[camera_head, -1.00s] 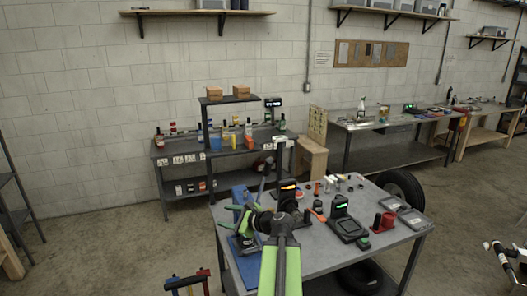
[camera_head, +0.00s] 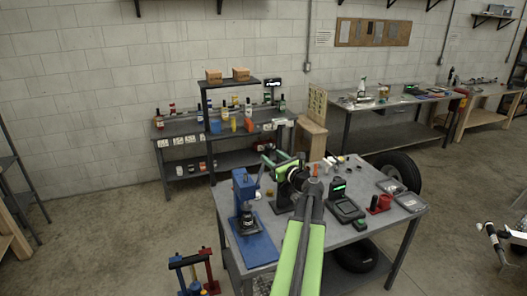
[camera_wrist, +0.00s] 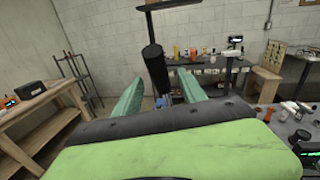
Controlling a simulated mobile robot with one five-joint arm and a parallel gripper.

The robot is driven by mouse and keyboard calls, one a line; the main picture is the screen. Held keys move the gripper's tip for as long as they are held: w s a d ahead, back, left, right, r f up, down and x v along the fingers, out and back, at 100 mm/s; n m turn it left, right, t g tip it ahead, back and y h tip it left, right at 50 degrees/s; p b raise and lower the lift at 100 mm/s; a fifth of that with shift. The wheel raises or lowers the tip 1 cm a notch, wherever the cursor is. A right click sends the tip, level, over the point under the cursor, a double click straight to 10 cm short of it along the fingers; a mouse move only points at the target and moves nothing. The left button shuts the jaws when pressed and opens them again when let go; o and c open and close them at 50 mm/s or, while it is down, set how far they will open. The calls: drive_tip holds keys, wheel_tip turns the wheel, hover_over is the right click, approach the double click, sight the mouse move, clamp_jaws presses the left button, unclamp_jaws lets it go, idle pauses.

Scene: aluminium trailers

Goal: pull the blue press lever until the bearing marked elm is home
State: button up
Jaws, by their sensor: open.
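The blue press (camera_head: 241,190) stands at the left end of the grey table on its blue base plate (camera_head: 258,249). A dark round part (camera_head: 246,221) sits under its ram; no elm marking is readable, and I cannot tell how deep it sits. My gripper (camera_head: 277,158) is open, with green fingers, to the right of the press head. In the wrist view a thick black cylindrical grip (camera_wrist: 154,66), seemingly the lever's handle, stands between the spread fingers, with gaps visible on both sides. Contact is not visible. My wrist hides part of the press area.
On the table right of my arm are a black device with a green screen (camera_head: 344,206), a red block (camera_head: 380,204) and grey trays (camera_head: 409,202). A stand with red and blue posts (camera_head: 193,271) is on the floor at left. A bottle-laden shelf bench (camera_head: 190,138) stands behind.

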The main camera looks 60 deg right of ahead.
drive_tip(key=x, duration=0.7)
drive_tip(key=shift+w, duration=0.1)
clamp_jaws()
idle(1.1)
